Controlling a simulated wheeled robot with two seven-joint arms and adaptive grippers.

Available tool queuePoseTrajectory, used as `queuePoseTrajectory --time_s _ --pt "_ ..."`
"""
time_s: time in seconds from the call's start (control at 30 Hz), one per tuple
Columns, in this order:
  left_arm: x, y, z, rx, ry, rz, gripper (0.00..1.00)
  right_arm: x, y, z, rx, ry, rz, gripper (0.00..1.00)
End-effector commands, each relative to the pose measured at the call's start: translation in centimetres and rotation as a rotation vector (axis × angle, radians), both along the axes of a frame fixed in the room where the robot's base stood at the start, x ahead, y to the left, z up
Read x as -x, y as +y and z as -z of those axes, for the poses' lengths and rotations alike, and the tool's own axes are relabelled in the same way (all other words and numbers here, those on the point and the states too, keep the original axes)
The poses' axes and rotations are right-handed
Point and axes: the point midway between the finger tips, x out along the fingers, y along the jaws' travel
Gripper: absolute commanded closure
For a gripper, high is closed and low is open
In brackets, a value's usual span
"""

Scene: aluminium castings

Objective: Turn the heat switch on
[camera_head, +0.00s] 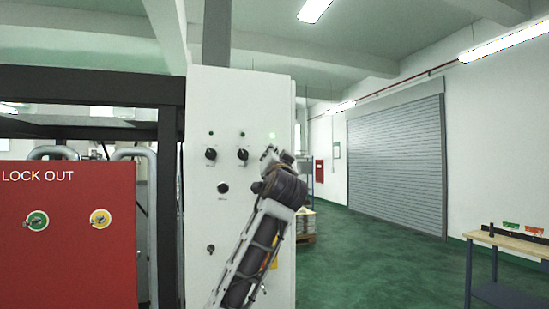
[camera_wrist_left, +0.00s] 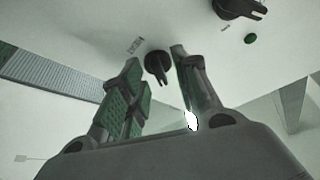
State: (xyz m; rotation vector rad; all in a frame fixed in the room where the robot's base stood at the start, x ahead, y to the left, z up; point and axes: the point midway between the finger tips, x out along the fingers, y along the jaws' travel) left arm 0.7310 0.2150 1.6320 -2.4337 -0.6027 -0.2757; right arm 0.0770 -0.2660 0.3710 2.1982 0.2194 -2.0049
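A white control cabinet (camera_head: 232,100) stands in the middle of the head view with several black rotary knobs. Two upper knobs (camera_head: 211,154) and (camera_head: 242,154) sit side by side, with others lower down. Labels are too small to read, so I cannot tell which knob is the heat switch. My left gripper (camera_head: 268,156) is at the cabinet's right side, hiding part of its face. In the left wrist view the gripper (camera_wrist_left: 156,56) is open, with a black knob (camera_wrist_left: 158,66) showing between its fingertips; contact is not clear. My right gripper is not in view.
A pale green lamp (camera_head: 272,135) glows above the gripper. Another knob (camera_wrist_left: 240,9) and a green indicator (camera_wrist_left: 250,38) are near the fingers. A red lock-out box (camera_head: 70,250) stands left. A workbench (camera_head: 515,243) is at far right; green floor between is mostly clear.

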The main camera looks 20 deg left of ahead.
Motion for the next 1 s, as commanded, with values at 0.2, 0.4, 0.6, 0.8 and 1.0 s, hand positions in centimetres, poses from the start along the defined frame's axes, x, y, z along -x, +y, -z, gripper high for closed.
queuePoseTrajectory --time_s 0.2,0.4,0.6,0.8,1.0 --pt "1.3 -0.6 0.6 0.0 0.001 0.001 0.69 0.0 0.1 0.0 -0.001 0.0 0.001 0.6" --pt "3.1 -1.4 1.3 0.001 0.001 0.002 0.69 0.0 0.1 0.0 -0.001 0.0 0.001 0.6" --pt "5.0 -2.1 2.0 0.0 0.0 0.002 0.69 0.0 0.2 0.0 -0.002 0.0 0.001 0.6" --pt "7.1 -3.0 2.7 -0.001 0.0 0.001 0.69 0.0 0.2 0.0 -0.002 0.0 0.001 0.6" --pt "8.9 -3.8 3.4 0.0 -0.001 0.002 0.69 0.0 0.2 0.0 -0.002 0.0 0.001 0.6"
